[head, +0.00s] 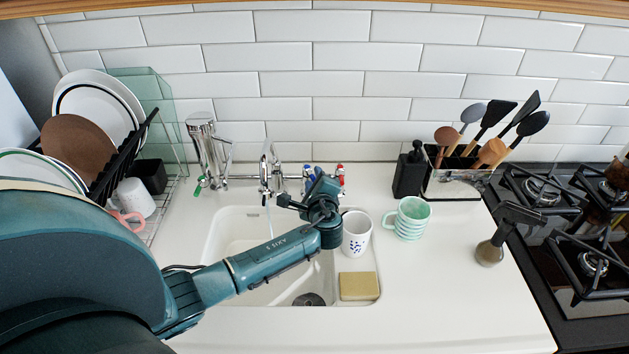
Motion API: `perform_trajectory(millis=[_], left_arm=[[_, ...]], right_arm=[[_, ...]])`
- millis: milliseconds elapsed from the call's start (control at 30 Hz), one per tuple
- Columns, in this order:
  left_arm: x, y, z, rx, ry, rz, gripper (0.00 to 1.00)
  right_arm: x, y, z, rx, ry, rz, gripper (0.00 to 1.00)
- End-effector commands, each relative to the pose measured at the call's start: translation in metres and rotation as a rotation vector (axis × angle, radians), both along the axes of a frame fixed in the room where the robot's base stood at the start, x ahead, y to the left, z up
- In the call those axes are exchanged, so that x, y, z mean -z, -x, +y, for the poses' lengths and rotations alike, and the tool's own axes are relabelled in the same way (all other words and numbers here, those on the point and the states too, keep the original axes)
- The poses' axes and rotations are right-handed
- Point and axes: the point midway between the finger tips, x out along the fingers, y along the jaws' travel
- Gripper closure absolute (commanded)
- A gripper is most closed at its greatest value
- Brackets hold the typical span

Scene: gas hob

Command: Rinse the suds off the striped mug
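The striped mug (410,219), pale green and white, stands upright on the white counter right of the sink; I cannot make out whether suds are on it. My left gripper (300,187) is over the back of the sink (214,245), just right of the chrome tap (268,172) and in front of its blue and red handles. Its fingers look spread apart with nothing between them. It is well left of the striped mug. A thin stream of water (269,218) seems to fall from the tap. My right gripper is out of view.
A white mug with blue marks (357,234) stands at the sink's right side, behind a yellow sponge (359,286). A dish rack (150,218) is left; the hob (590,262) is far right.

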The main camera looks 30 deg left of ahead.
Motion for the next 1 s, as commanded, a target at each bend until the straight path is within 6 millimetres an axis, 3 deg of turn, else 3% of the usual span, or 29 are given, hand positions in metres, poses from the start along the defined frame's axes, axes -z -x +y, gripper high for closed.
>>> perform_trajectory(millis=[267,700,1000], left_arm=[[-0.004,0.017,-0.015,0.004,0.002,0.0,0.68],[-0.023,0.087,-0.07,0.001,0.002,0.001,0.68],[-0.028,0.101,-0.081,0.0,0.0,0.0,0.68]], right_arm=[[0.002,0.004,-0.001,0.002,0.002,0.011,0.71],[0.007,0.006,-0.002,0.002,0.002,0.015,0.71],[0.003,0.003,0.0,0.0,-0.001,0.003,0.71]])
